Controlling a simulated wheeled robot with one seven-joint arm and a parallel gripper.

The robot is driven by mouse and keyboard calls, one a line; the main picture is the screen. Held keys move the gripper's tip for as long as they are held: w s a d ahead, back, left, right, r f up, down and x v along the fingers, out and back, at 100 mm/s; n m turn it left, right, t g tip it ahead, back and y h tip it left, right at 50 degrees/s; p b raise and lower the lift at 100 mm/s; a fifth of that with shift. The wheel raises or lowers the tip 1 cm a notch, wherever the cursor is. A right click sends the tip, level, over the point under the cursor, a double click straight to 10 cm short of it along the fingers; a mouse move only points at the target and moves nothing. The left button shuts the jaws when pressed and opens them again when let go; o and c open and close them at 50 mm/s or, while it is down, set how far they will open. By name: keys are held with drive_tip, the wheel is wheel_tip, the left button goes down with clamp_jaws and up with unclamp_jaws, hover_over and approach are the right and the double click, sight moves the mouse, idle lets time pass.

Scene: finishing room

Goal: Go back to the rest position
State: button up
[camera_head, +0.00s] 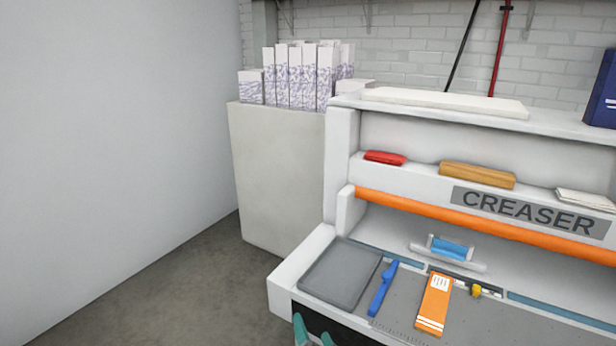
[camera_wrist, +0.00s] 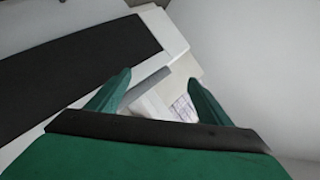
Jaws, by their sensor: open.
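My gripper (camera_wrist: 158,95) is open in the wrist view, its two green fingers apart with nothing held between them. In the head view the green tips of my gripper (camera_head: 313,330) show at the bottom edge, low in front of the creaser's near left corner. The creaser (camera_head: 300,262) is a white machine with an orange bar (camera_head: 480,225) across it. On its bed lie a grey tray (camera_head: 340,275), a blue tool (camera_head: 382,288) and an orange packet (camera_head: 434,303). My gripper is apart from all of these.
A pale cabinet (camera_head: 275,175) bearing several patterned white boxes (camera_head: 300,77) stands behind the creaser's left side. A red block (camera_head: 385,158) and a tan block (camera_head: 477,175) lie on the creaser's ledge. A blue binder (camera_head: 602,95) stands at right. The floor (camera_head: 170,300) at left is clear beside a plain wall.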

drive_tip(key=s+a+f+h, duration=0.2)
drive_tip(key=s+f, duration=0.3)
drive_tip(key=s, duration=0.6)
drive_tip(key=s+a+f+h, duration=0.25)
drive_tip(key=s+f, duration=0.35)
drive_tip(key=s, duration=0.5)
drive_tip(key=s+d+r+n, duration=0.1)
drive_tip(key=s+r+n, duration=0.1)
drive_tip(key=s, duration=0.8)
drive_tip(key=s+d+r+n+t, duration=0.1)
drive_tip(key=s+n, duration=0.3)
drive_tip(key=s, duration=0.6)
drive_tip(key=shift+s+d+r+y, duration=0.3)
drive_tip(key=shift+d+r, duration=0.25)
drive_tip(key=shift+r, duration=0.3)
